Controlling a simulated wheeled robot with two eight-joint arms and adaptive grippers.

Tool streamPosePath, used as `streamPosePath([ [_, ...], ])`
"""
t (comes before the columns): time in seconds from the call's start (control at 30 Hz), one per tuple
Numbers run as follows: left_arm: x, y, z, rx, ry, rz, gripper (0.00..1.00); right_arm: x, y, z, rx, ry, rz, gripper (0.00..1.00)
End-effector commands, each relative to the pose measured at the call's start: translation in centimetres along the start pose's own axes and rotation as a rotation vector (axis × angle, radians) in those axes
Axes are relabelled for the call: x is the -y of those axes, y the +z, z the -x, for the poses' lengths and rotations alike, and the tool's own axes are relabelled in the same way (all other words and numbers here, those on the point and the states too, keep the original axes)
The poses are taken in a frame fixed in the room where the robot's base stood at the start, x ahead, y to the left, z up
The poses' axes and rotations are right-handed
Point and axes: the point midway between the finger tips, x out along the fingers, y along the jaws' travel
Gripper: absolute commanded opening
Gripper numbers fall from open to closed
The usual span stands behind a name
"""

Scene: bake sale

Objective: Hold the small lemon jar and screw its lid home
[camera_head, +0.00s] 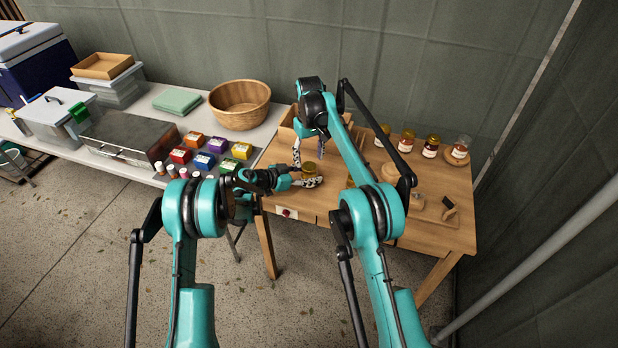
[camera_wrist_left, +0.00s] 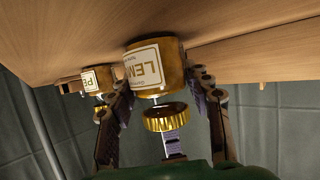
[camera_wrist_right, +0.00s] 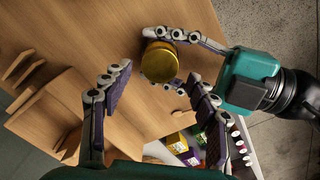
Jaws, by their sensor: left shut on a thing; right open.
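The small lemon jar (camera_head: 309,167) stands at the near left of the wooden table. In the left wrist view the amber jar (camera_wrist_left: 158,72) shows a white "LEM" label. My left gripper (camera_wrist_left: 160,82) is shut on its sides. A ribbed gold lid (camera_wrist_left: 167,118) is at the jar's mouth, with a pale gap between it and the amber body; whether it is seated is unclear. From above, the round gold lid (camera_wrist_right: 160,62) hides most of the jar. My right gripper (camera_wrist_right: 158,76) is open above it, one finger on each side, apparently not touching.
Several filled jars (camera_head: 431,146) stand along the table's back right. A wooden crate (camera_head: 285,132) is just behind my grippers. A white side table on the left holds coloured boxes (camera_head: 204,160) and a basket (camera_head: 240,103). A wooden tray (camera_head: 433,212) lies at the right.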

Motion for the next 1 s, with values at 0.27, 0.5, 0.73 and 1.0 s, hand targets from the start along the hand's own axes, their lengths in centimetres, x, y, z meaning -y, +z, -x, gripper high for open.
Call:
streamPosePath([
  [0.27, 0.0, 0.0, 0.0, 0.000, 0.000, 0.000, 0.00, 0.0, 0.0, -2.7, 0.000, 0.000, 0.000, 0.59],
  [0.5, 0.0, 0.0, 0.0, 0.000, 0.000, 0.000, 0.00, 0.0, 0.0, -3.0, 0.000, 0.000, 0.000, 0.59],
  [0.73, 0.0, 0.0, 0.0, 0.000, 0.000, 0.000, 0.00, 0.0, 0.0, -3.0, 0.000, 0.000, 0.000, 0.20],
  [1.0, 0.0, 0.0, 0.0, 0.000, 0.000, 0.000, 0.00, 0.0, 0.0, -3.0, 0.000, 0.000, -0.010, 0.07],
])
